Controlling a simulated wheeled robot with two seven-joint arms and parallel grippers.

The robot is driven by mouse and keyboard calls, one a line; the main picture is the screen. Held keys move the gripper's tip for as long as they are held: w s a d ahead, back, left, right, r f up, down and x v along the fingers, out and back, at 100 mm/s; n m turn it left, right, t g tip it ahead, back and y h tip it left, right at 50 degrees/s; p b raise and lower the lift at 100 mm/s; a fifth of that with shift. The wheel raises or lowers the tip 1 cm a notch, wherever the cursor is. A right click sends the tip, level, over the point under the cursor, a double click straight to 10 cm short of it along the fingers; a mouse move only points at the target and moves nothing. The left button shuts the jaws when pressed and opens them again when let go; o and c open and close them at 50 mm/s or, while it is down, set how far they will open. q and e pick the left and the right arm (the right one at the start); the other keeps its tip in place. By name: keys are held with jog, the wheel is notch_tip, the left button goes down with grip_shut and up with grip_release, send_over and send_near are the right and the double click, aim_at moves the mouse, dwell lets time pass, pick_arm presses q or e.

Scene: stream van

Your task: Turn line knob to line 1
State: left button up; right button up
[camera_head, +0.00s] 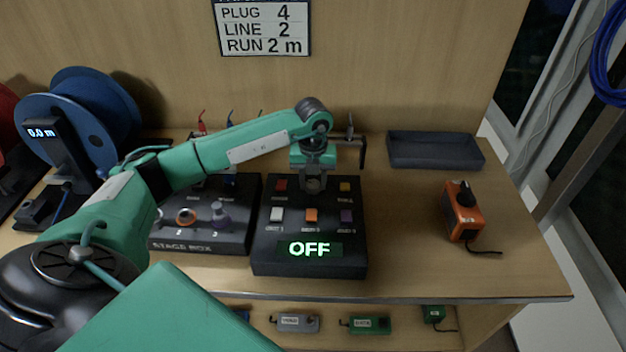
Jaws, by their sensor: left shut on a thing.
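The dark control box (262,262) stands on the wooden bench, with a green lit display (309,249) reading OFF. Its face has several small coloured squares, red, white, orange, purple and yellow, with labels too small to read surely. My left gripper (314,184) reaches over it from the left and points down at its upper middle. It is shut on what seems to be the line knob, which the gripper hides almost wholly, so its pointing direction cannot be told. My right gripper is not in view.
A stage box (205,245) stands close on the left. A blue cable reel (112,105) reads 0.0 m. An empty dark tray (435,165) and an orange device (462,222) are on the right. A wall sign (262,27) reads plug 4, line 2, run 2 m.

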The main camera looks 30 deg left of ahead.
aim_at(313, 183)
pick_arm(q)
jog(key=o, duration=1)
jog(key=shift+r, duration=0.3)
notch_tip(313, 183, up, 13)
jog(key=shift+r+b, duration=0.15)
jog(key=shift+b, duration=0.65)
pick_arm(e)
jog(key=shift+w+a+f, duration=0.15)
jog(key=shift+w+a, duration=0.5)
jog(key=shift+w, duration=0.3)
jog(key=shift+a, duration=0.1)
